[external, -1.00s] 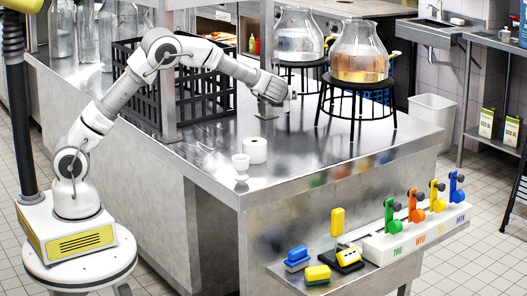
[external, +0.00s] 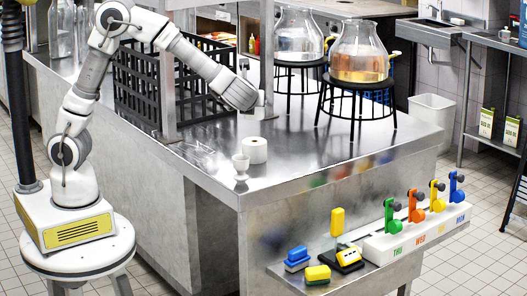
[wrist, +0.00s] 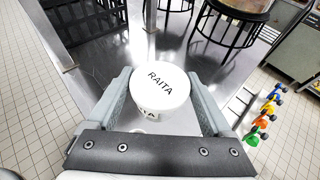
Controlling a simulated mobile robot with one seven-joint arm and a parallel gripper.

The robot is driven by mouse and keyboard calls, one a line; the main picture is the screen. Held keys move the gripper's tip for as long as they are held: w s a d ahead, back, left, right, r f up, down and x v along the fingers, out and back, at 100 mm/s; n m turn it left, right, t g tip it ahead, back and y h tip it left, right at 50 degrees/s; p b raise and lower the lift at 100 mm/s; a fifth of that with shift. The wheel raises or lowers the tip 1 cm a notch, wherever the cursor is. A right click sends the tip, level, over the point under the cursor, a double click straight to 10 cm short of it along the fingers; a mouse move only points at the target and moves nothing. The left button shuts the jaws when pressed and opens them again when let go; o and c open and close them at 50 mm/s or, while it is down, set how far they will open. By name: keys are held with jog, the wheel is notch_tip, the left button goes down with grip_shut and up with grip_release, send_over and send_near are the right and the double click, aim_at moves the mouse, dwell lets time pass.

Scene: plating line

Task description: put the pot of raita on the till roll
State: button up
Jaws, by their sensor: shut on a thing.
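The pot of raita (wrist: 160,84) is a white tub, its round lid lettered RAITA, between the two fingers in the wrist view. My gripper (wrist: 165,100) is shut on it. In the external view my gripper (external: 258,104) is above the steel counter, behind the till roll and higher than it; the pot is too small and hidden by the wrist to make out clearly there. The till roll (external: 255,151) is a short white cylinder standing upright near the counter's front corner. I cannot make it out in the wrist view.
A small white footed cup (external: 241,166) stands just left of the till roll. A black crate (external: 140,90) and a steel post stand to the left. Glass jars on black stools (external: 357,85) stand at the right. The counter (external: 310,160) is clear to the right of the roll.

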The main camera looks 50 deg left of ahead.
jog(key=x, duration=0.3)
jog(key=s+f+b+x, duration=0.1)
jog(key=x, duration=0.3)
jog(key=f+x, duration=0.1)
jog(key=x, duration=0.3)
jog(key=shift+s+a, duration=0.25)
jog(key=shift+a, duration=0.25)
jog(key=shift+f+b, duration=0.7)
jog(key=shift+f, duration=1.25)
jog(key=shift+f, duration=0.2)
jog(key=o, duration=1.2)
jog(key=shift+r, duration=0.15)
